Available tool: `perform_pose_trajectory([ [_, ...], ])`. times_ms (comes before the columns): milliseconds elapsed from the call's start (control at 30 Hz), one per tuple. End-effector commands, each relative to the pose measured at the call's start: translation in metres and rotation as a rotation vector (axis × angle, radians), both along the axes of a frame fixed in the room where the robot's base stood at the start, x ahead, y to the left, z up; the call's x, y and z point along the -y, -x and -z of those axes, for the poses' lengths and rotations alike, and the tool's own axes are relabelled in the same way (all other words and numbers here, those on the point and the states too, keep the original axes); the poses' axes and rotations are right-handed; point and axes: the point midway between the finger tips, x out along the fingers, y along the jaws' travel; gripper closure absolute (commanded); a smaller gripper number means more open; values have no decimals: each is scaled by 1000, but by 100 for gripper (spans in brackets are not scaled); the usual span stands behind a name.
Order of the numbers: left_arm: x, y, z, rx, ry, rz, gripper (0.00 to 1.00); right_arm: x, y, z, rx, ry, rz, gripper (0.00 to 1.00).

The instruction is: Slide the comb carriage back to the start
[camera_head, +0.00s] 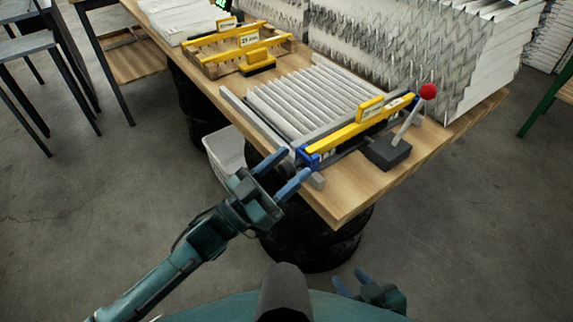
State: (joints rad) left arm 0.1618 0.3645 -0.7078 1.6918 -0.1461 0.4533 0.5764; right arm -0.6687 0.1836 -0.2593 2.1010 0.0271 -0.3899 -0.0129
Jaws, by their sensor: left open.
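The comb carriage, a long yellow bar (355,131) with a yellow handle on top and a blue end block (309,158), lies across the near end of a grey pleated filter pack (312,100) on the table. My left gripper (297,163) is open at the table's near left edge. Its two blue fingertips are apart, close to the blue end block; I cannot tell whether they touch it. My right gripper (351,281) is low at the bottom of the view, away from the table, with its fingers apart and empty.
A lever with a red knob (428,91) stands on a dark block (386,152) at the right. Yellow comb frames (240,50) sit behind the pack. Tall filter stacks (470,60) fill the back right. The wooden table's (345,205) near corner is bare. A white bin (224,155) stands below.

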Motion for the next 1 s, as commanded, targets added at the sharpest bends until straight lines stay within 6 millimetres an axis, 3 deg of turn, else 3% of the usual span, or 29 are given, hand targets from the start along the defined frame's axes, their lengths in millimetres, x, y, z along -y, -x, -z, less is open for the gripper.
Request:
perform_pose_trajectory([
  [267, 1, -1, 0, -1, -1, 0, 50, -1, -1, -1, 1, -9, 8, 64],
  [867, 0, -1, 0, -1, -1, -1, 100, -2, -1, -3, 4, -7, 1, 64],
  [1000, 0, -1, 0, -1, -1, -1, 100, -1, -1, -2, 4, -4, -2, 64],
])
